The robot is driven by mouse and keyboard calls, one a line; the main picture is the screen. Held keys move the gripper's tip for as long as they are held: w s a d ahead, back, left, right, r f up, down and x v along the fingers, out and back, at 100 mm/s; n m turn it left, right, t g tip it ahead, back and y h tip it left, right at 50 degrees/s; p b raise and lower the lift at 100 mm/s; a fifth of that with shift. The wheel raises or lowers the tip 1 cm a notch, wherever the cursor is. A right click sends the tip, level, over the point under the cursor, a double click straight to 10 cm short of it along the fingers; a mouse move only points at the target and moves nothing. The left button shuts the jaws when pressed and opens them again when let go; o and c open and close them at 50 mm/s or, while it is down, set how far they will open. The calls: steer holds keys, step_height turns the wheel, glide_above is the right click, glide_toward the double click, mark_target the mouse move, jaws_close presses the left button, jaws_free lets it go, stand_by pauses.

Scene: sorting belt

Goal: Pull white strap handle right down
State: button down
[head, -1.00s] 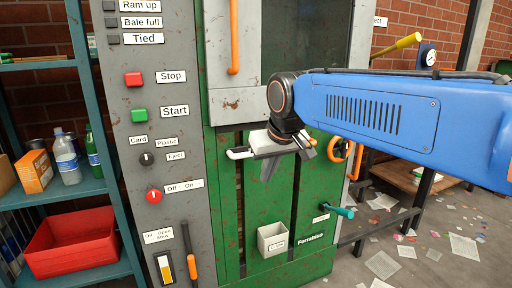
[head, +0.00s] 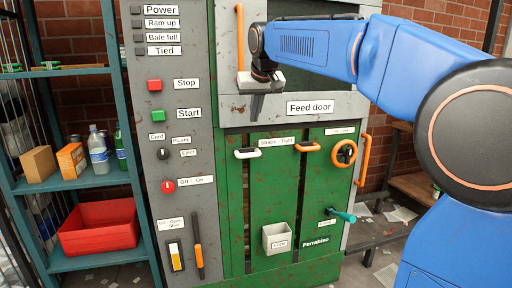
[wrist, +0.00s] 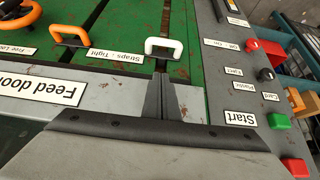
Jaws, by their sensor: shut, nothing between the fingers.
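The white strap handle (head: 247,153) sits at the top of a dark vertical slot in the green panel, left of the "Straps : Tight" label (head: 279,143). It also shows in the wrist view (wrist: 163,47), just beyond my fingertips. My gripper (head: 256,112) is shut and empty. It points down in front of the grey feed door, above the white handle and apart from it in the head view. An orange handle (head: 307,147) sits at the top of the parallel slot, right of the label.
An orange valve wheel (head: 344,153) and a teal lever (head: 342,215) are at the panel's right. A small grey bin (head: 277,239) is fixed low on the panel. The grey control column (head: 168,130) stands at left, with a shelf (head: 75,187) beyond.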

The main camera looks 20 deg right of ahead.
steer(key=shift+w, duration=0.1)
stand_by(0.3)
glide_above(251, 154)
step_height(251, 154, down, 8)
steer(key=shift+w+r, duration=0.1)
step_height(251, 154, down, 3)
steer(key=shift+f, duration=0.1)
steer(key=shift+s+f, duration=0.25)
steer(key=shift+f, duration=0.4)
step_height(251, 154, down, 28)
steer(key=shift+s+f, duration=0.1)
steer(key=shift+f, duration=0.25)
